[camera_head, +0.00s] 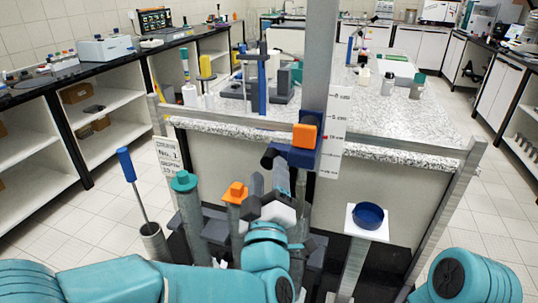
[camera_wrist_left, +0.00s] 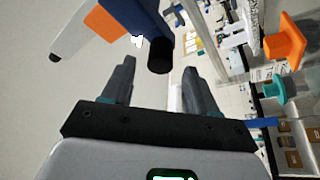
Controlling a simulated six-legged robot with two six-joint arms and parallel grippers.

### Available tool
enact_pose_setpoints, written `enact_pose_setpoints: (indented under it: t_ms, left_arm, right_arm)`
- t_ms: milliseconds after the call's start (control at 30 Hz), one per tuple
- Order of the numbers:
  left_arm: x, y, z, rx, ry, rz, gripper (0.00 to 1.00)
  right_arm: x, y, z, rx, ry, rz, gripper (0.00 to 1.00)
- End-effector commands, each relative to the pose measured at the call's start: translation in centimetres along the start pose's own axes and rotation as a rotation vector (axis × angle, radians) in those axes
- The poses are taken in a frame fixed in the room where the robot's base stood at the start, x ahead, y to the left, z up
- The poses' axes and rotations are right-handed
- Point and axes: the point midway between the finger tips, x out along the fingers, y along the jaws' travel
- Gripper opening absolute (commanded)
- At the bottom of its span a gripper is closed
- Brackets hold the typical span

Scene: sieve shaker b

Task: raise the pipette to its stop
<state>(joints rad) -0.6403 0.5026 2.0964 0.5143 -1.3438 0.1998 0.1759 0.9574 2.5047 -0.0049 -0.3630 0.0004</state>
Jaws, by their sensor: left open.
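A dark blue carriage (camera_head: 297,157) with an orange block (camera_head: 305,136) sits on a tall grey column (camera_head: 320,60). A dark cylindrical stub points from the carriage toward my left gripper. No part is clearly recognisable as the pipette. My left gripper (camera_head: 270,186) is open and empty just below and in front of the carriage. In the left wrist view the black end of the stub (camera_wrist_left: 158,58) lies between and beyond the fingertips, with no visible contact. The blue carriage (camera_wrist_left: 150,22) and orange block (camera_wrist_left: 107,26) show above. My right gripper is out of view.
A white scale strip (camera_head: 336,130) stands beside the column. Capped grey posts with teal (camera_head: 184,181) and orange (camera_head: 236,190) tops stand at left. A blue-handled rod (camera_head: 126,165) leans in a holder. A blue dish (camera_head: 368,215) sits at right. A rail (camera_head: 410,150) crosses behind.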

Motion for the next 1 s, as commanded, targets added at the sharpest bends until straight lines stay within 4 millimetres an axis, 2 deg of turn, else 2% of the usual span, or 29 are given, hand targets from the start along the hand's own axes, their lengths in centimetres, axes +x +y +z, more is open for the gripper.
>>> enact_pose_setpoints:
  t_ms: [100,200,333,600,633,700,800,1000]
  left_arm:
    - [2.3,0.1,0.0,0.001,0.0,-0.002,0.58]
    - [3.5,0.1,0.0,0.001,0.001,-0.001,0.58]
    - [4.2,0.0,0.1,0.002,0.0,0.0,0.58]
    - [4.4,0.0,0.1,0.001,-0.001,0.0,0.58]
    - [4.4,0.0,0.1,0.001,-0.001,0.0,0.52]
    - [4.3,0.0,0.1,0.001,-0.001,0.0,0.29]
    - [4.3,0.0,0.1,0.001,-0.001,0.0,0.0]
    - [4.5,0.4,-0.3,0.002,0.0,0.002,0.0]
  right_arm:
    - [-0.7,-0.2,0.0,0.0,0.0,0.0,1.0]
    - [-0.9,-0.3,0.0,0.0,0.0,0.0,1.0]
    - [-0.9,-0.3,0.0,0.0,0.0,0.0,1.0]
    - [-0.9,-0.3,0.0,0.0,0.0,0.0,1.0]
    - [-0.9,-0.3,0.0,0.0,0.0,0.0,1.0]
    - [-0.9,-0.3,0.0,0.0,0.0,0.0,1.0]
    - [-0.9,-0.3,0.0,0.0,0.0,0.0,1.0]
    - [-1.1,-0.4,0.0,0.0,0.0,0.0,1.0]
